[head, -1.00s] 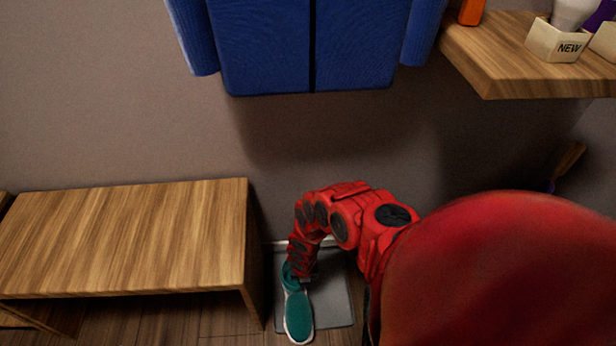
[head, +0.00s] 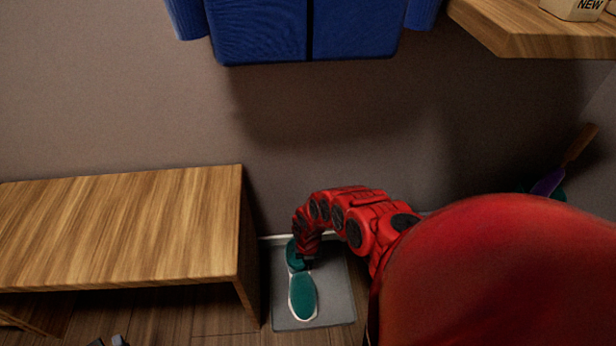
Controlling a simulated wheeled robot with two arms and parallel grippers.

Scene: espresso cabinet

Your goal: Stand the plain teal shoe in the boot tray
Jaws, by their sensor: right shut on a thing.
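The teal shoe (head: 303,297) with a white sole edge shows in the head view, over the grey boot tray (head: 338,309) on the floor. Its toe points toward the bottom of the picture. My right gripper (head: 304,262) is shut on the shoe at its heel end, and the fingers are partly hidden by my red wrist. I cannot tell whether the sole touches the tray. A small grey part at the bottom edge (head: 112,341) may be my left gripper, but too little shows to tell its state.
A wooden bench (head: 125,225) stands left of the tray. A blue coat (head: 310,30) hangs on the wall above. A wooden shelf (head: 535,35) with a "NEW" box (head: 577,9) is at upper right. A purple item with a brown handle (head: 580,143) leans at the right.

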